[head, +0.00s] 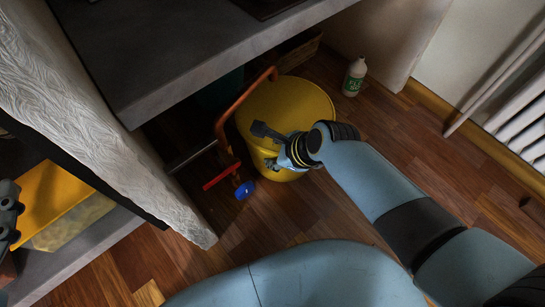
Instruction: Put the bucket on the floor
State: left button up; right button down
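The yellow bucket (302,98) stands on the wooden floor, partly beneath the grey counter, and is seen from above. An orange curved bar (222,122) passes along its left side; I cannot tell if it is the bucket's handle. My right gripper (262,146) is at the near side of the bucket, in front of its wall. Its dark fingers look spread, with nothing clearly between them; contact with the bucket is unclear. Dark grey parts at the left edge look like my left gripper (8,212), cut off by the frame, so its state is unclear.
The counter (190,50) overhangs the bucket from the upper left, with a rough white side panel (80,110). A red bar (221,177) and a blue piece (244,190) lie near the bucket. A white bottle (354,77) stands behind.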

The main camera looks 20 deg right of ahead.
pick_arm(q)
jog(key=shift+w+d+r+t+h, duration=0.15)
jog(key=shift+w+r+t, duration=0.15)
jog(key=shift+r, duration=0.3)
jog(key=shift+w+a+r+t+h, duration=0.15)
jog(key=shift+w+r+t, duration=0.1)
jog(key=shift+r, duration=0.35)
pick_arm(e)
jog(key=shift+f, duration=0.2)
pick_arm(q)
jog(key=shift+d, duration=0.15)
pick_arm(e)
jog(key=c, duration=1.5)
grip_release()
jog(key=shift+f, duration=0.1)
pick_arm(q)
jog(key=shift+w+r, duration=0.1)
jog(key=shift+r, duration=0.05)
